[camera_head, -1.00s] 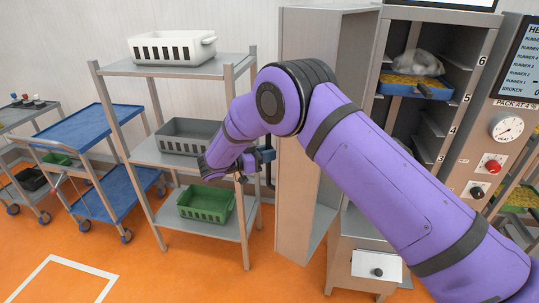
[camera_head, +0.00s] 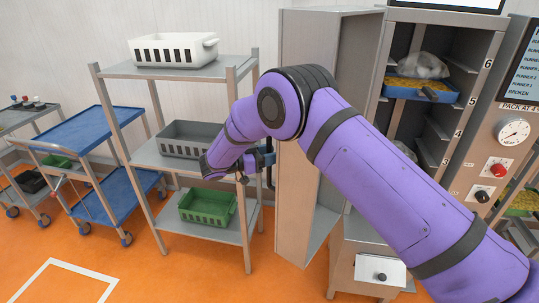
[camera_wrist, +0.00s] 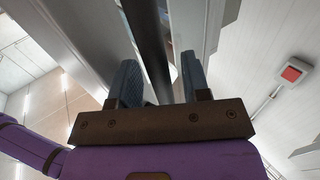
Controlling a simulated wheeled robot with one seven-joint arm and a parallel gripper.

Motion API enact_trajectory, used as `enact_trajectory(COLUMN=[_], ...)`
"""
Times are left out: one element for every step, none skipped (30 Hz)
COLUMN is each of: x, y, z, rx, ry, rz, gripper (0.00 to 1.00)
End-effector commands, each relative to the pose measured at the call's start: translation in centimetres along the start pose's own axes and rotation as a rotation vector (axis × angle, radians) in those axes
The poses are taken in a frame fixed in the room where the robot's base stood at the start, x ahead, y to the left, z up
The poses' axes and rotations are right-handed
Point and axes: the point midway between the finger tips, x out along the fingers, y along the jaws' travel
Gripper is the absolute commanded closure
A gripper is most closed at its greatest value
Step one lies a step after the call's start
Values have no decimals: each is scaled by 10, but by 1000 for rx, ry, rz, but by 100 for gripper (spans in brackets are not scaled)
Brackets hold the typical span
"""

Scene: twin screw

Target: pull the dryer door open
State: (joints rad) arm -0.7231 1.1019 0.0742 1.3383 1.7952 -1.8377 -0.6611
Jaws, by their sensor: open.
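The dryer door (camera_head: 303,150) is a tall grey panel standing swung out to the left of the dryer cabinet (camera_head: 398,120), whose shelves are exposed. The door's handle, a dark upright bar (camera_wrist: 147,35), runs between my gripper's two blue fingers in the wrist view. My gripper (camera_wrist: 159,65) is open, with a finger on each side of the bar and visible space beside it. In the head view my gripper (camera_head: 265,157) is at the door's left edge, partly hidden by my purple arm. The lower part of the cabinet is hidden by my arm.
A grey rack (camera_head: 158,70) with white, grey and green baskets stands close left of the door. Blue carts (camera_head: 85,125) are farther left. Orange floor (camera_head: 190,270) is clear in front of the rack.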

Motion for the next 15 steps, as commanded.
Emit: enact_trajectory(x=[-1,-2,-4,-7,-10,-15,-19,-24,-31,-37,-43,-51,-56,-62,-69], y=[0,0,0,0,0,0,0,0,0,0,0,0,0,0,-1], z=[0,0,0,0,0,0,0,0,0,0,1,1,1,1,0], rx=[1,1,1,1,1,1,1,1,1,1,1,2,2,1,1], ry=[0,0,-1,-1,-1,-1,-1,-1,-2,-2,-1,-1,-1,-1,0], rz=[-1,-1,-1,-2,-2,-2,-2,-2,-3,-3,-3,-3,-3,-2,-2], gripper=[57,57,57,57,57,57,57,57,57,57,57,57,57,57,57])
